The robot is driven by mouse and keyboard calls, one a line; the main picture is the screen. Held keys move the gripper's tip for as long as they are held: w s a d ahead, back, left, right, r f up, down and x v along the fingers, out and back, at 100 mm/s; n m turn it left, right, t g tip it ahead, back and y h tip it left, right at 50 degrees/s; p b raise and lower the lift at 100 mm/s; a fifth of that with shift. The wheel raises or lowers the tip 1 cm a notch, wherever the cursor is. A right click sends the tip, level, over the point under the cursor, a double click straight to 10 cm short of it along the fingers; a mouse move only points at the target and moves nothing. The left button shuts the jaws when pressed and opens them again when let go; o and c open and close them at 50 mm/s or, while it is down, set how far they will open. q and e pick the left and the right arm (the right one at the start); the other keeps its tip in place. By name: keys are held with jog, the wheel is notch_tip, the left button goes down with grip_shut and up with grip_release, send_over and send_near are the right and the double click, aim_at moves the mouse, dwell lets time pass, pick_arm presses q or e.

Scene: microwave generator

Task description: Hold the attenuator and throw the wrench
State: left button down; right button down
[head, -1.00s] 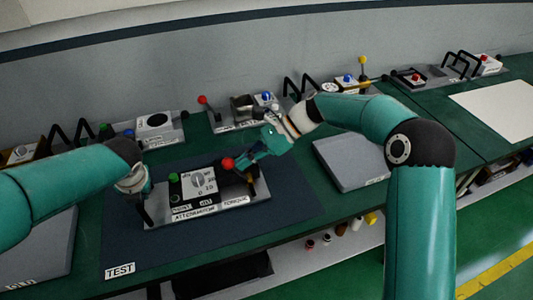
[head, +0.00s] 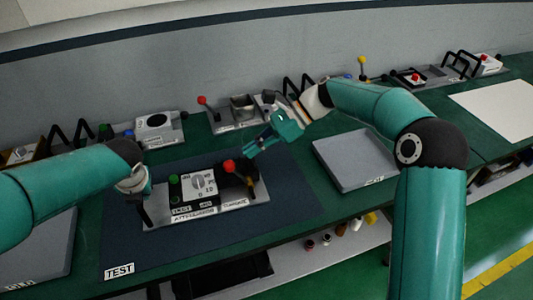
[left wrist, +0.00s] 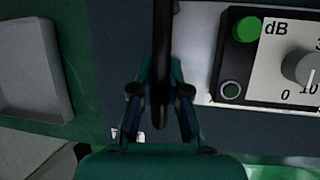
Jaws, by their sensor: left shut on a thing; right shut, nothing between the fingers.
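The attenuator (head: 199,208) is a light grey plate with a dial panel, a green button and a red-knobbed lever (head: 229,166) at its right. It lies on a dark mat marked TEST. My left gripper (head: 143,195) is at its left end. In the left wrist view my left gripper (left wrist: 160,105) is shut on the black handle (left wrist: 162,50), beside the dial panel (left wrist: 275,60). My right gripper (head: 252,148) is shut and empty, above and right of the red knob, apart from it. I cannot clearly tell which part is the wrench; a dark lever with a yellowish part (head: 250,185) stands at the right end.
A grey tray (head: 350,160) lies right of the mat and another grey tray (head: 40,250) left of it. Other devices with handles and knobs (head: 160,128) line the back of the green bench (head: 300,215). The mat (head: 150,250) is clear in front of the attenuator.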

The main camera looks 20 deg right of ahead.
pick_arm(q)
jog(key=shift+s+a+f, duration=0.15)
jog(key=shift+f, duration=0.2)
pick_arm(e)
jog(key=v, duration=1.1)
jog(key=shift+d, duration=0.2)
pick_arm(q)
jog(key=c, duration=1.4)
grip_release()
jog(key=o, duration=0.3)
jog(key=shift+w, duration=0.2)
jog(key=shift+r, duration=0.2)
